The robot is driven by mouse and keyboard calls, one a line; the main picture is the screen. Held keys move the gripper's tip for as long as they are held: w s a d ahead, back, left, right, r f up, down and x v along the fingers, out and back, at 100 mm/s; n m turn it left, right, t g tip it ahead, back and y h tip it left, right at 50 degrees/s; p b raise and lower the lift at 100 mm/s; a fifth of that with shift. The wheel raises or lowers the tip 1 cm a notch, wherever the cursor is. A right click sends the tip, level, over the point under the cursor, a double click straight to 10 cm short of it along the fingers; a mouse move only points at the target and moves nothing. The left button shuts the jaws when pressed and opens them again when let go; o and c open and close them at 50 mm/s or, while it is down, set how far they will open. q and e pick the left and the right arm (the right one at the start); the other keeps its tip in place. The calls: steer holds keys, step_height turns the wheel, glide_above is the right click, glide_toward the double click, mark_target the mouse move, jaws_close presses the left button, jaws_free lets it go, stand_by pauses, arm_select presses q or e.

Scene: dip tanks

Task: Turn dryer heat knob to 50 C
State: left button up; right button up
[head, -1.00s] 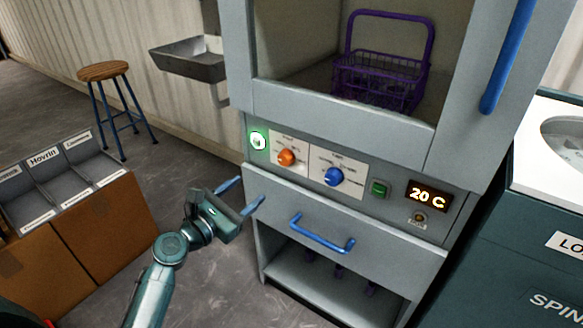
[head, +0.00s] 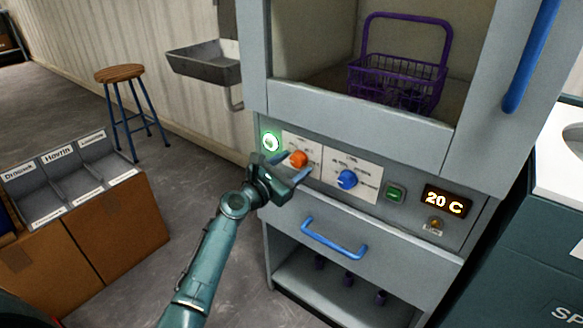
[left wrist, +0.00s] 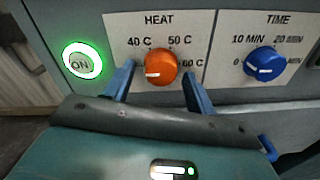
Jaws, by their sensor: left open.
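The orange heat knob (head: 299,159) is on the dryer's control panel; in the left wrist view the orange heat knob (left wrist: 161,64) sits under the HEAT label. Its white mark points left, below the 40 C label; 50 C is at its upper right and 60 C at its right. My left gripper (head: 294,167) is open in front of the knob. In the left wrist view the blue fingers of my left gripper (left wrist: 158,72) stand either side of the knob, with gaps visible. The display (head: 444,202) reads 20 C. My right gripper is not in view.
The blue time knob (head: 347,180) is right of the heat knob, and a lit green ON button (head: 270,141) is left of it. A green button (head: 395,194) sits farther right. A drawer handle (head: 334,240) projects below. A purple basket (head: 398,75) stands inside the dryer.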

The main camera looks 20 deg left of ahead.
arm_select(q)
steer(key=c, duration=1)
